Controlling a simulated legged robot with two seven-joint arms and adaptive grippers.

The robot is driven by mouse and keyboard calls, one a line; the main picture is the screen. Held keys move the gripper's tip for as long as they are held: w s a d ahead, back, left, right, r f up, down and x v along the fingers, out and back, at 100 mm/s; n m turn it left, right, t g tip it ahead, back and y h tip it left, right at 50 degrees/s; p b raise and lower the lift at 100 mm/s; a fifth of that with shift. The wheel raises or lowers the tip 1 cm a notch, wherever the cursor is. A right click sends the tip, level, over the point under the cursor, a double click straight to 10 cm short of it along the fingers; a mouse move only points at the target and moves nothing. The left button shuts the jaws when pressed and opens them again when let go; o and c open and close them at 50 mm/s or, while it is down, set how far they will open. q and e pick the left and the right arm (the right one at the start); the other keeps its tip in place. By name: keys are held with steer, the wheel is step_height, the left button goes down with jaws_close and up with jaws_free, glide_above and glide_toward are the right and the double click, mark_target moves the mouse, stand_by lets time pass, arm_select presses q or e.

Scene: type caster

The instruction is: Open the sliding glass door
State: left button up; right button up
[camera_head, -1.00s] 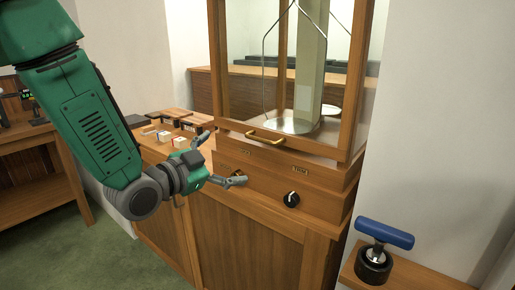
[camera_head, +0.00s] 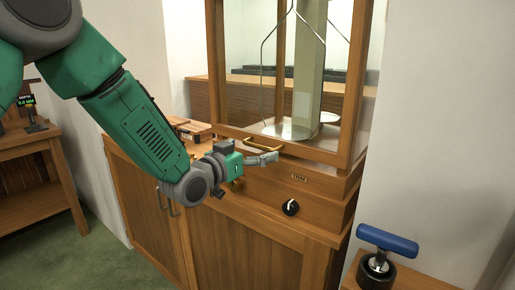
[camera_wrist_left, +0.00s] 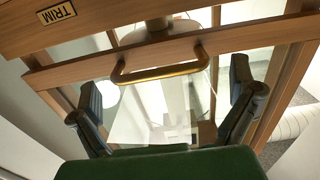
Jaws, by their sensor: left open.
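The glass door (camera_head: 318,154) is a wood-framed pane on the front of a tall balance case. It looks shut, with its bottom rail down at the wooden base. A brass bar handle (camera_head: 252,143) is fixed to that rail. In the left wrist view the handle (camera_wrist_left: 160,76) lies ahead, between the two fingers and apart from them. My left gripper (camera_head: 270,157) is open and empty, just in front of and slightly below the handle; one finger partly hides the other in the head view. The left gripper (camera_wrist_left: 165,105) shows both spread fingers in the wrist view. My right gripper is not in view.
Below the door, the base has a black knob (camera_head: 291,207) and a TRIM label (camera_head: 299,178). Metal pans (camera_head: 286,129) hang inside the case. A blue-handled tool (camera_head: 386,240) stands on a ledge at lower right. Wooden boxes (camera_head: 190,128) sit left of the case.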

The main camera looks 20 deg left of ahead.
mark_target(269, 32)
arm_select(q)
steer(key=shift+x, duration=0.85)
steer(key=shift+w+d, duration=0.2)
steer(key=shift+d, duration=0.2)
steer(key=shift+a, duration=0.2)
steer(key=c, duration=1.4)
step_height(269, 32, up, 28)
steer(key=p, duration=1.4)
steer(key=shift+p, duration=0.3)
steer(key=shift+c, duration=0.2)
steer(key=o, duration=1.4)
steer(key=shift+f, duration=0.1)
steer(key=shift+o, duration=0.2)
steer(key=shift+f, duration=0.1)
